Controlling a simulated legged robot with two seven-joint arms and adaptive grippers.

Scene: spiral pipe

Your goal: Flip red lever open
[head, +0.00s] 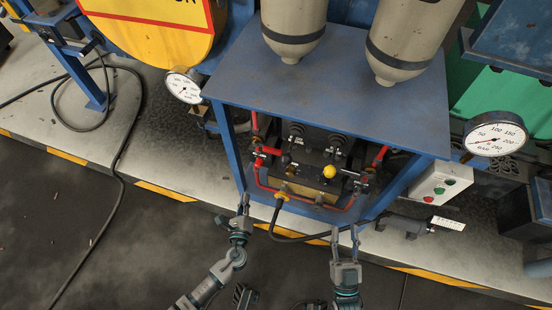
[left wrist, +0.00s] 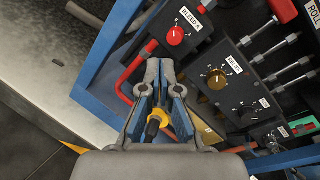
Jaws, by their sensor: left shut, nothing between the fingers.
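A red handle (head: 270,151), likely the red lever, shows at the left of the valve panel (head: 310,165) under the blue table. In the left wrist view, a red handle (left wrist: 285,10) is cut off at the top right corner, near a label partly reading "ROLL". My left gripper (head: 243,203) is in front of the panel's lower left, apart from the handle. Its fingertips (left wrist: 160,68) are together and empty, below a red knob (left wrist: 175,36) labelled "BLEED A". My right gripper (head: 345,235) is open and empty, lower right of the panel.
A yellow fitting with a black hose (head: 279,202) hangs at the panel's lower front. A red pipe (left wrist: 130,78) runs beside my left fingers. Blue frame posts (head: 232,150) flank the panel, and the blue tabletop (head: 330,105) overhangs it.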

